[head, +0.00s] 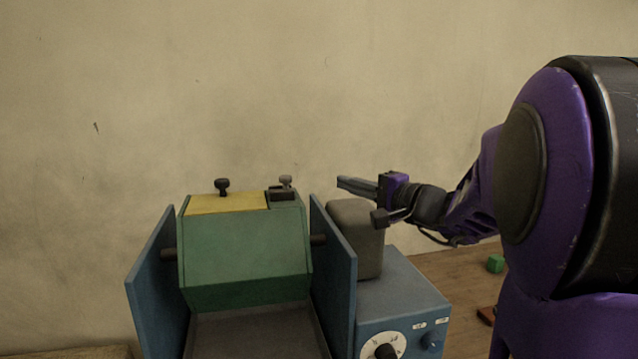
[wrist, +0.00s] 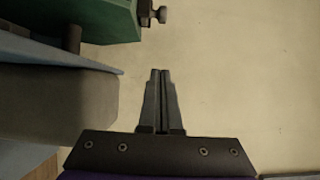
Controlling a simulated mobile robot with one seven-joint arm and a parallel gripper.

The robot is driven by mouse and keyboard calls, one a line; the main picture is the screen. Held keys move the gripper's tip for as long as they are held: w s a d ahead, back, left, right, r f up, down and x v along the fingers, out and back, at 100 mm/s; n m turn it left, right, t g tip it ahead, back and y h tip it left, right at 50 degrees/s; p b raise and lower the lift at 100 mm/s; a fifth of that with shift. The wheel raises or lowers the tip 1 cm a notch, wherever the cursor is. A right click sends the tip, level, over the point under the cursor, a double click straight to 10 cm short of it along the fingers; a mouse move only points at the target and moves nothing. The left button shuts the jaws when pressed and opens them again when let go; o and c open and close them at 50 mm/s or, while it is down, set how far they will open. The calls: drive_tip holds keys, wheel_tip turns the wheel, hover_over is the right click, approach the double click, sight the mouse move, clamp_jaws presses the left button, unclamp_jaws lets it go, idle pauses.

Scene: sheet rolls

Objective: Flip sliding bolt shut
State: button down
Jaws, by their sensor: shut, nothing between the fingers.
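The sliding bolt (head: 281,192) is a small dark piece with an upright knob (head: 286,181) on the top right of a green drum-like housing (head: 245,250). A knob on the green housing (wrist: 110,22) also shows in the wrist view (wrist: 160,16), sticking out to the right of its edge. Whether the bolt is open or shut is too small to tell. My gripper (head: 345,183) is to the right of the bolt, apart from it, above a grey block. In the wrist view its fingers (wrist: 159,76) are together and empty, pointing past the knob's side.
A yellow lid (head: 228,203) with a black knob (head: 222,186) covers the top left of the housing. Blue side plates (head: 335,270) flank it. The grey rounded block (head: 357,240) stands on a blue box with a dial (head: 384,347). Bare wall lies behind. A green cube (head: 495,264) lies on the floor.

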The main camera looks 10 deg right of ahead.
drive_tip(key=w+a+p, duration=0.1)
drive_tip(key=w+a, duration=0.4)
drive_tip(key=a, duration=0.2)
drive_tip(key=shift+w+a, duration=0.2)
drive_tip(key=shift+a, duration=0.05)
